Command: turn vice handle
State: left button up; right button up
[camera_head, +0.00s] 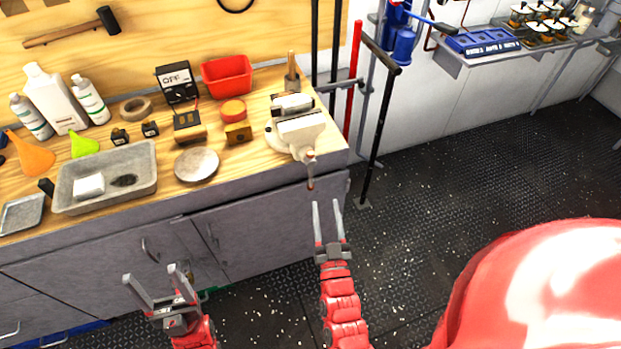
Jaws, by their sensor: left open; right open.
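A pale vice (298,131) is mounted at the right front corner of the wooden workbench (235,166). Its handle (310,172) hangs down in front of the bench edge, below the jaws. My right gripper (327,209) is open and empty, fingers pointing up the picture, just below the handle and apart from it. My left gripper (152,276) is open and empty in front of the grey cabinet doors, well to the left of the vice.
A grey basin (135,161), a round metal disc (197,164), a red bin (227,75), bottles (90,98) and a meter (177,82) crowd the bench. Upright poles (378,130) stand right of the vice. A red rounded shape (550,285) fills the lower right. Dark floor is open beyond.

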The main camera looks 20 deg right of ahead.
aim_at(311, 179)
notch_tip(311, 179, down, 7)
jog(key=a+g+y, duration=0.1)
jog(key=g, duration=0.2)
jog(key=shift+n, duration=0.3)
jog(key=w+d+b, duration=0.1)
jog(key=w, duration=1)
jog(key=w+d+b, duration=0.1)
jog(key=w, duration=0.5)
jog(key=shift+d+f+b, duration=0.1)
jog(key=shift+d+b, duration=0.2)
jog(key=shift+d, duration=0.05)
grip_shut()
